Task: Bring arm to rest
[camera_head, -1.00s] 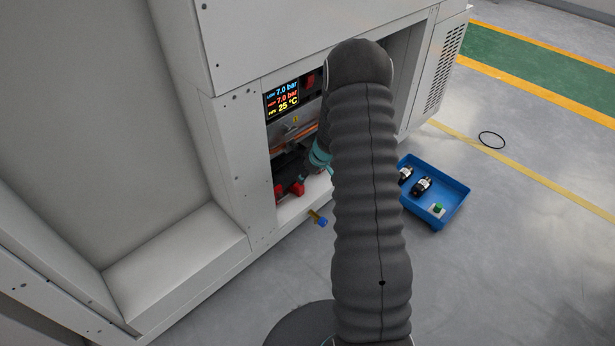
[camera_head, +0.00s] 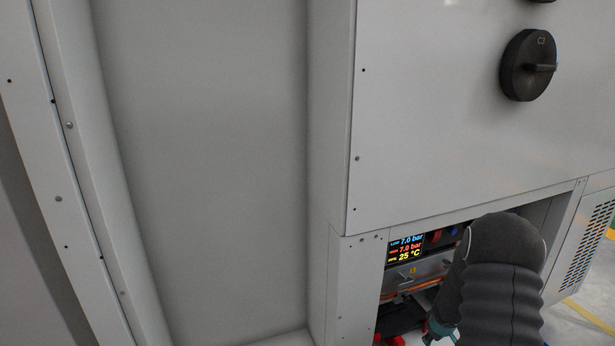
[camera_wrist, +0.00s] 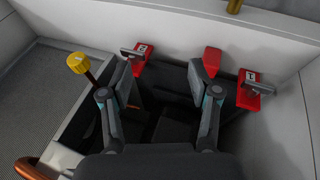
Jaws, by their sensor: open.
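My arm (camera_head: 500,290), in a dark ribbed cover, reaches into the open bay of the grey cabinet at the lower right of the head view. In the wrist view my gripper (camera_wrist: 161,80) is open, its two fingers apart with nothing seen between them. A red clamp-like part with a metal lever and a number tag (camera_wrist: 138,58) is close by the left fingertip. A similar red part (camera_wrist: 254,92) is right of the right finger. Another red piece (camera_wrist: 211,62) shows just behind the right fingertip. Whether the fingers touch any of these I cannot tell.
The cabinet's display (camera_head: 406,247) reads 7.0 bar twice and 25 °C. A black rotary knob (camera_head: 528,65) is on the panel above. A yellow knob (camera_wrist: 78,63) stands left of my gripper, and a copper-coloured pipe (camera_wrist: 30,167) is at lower left. Bay walls are close around.

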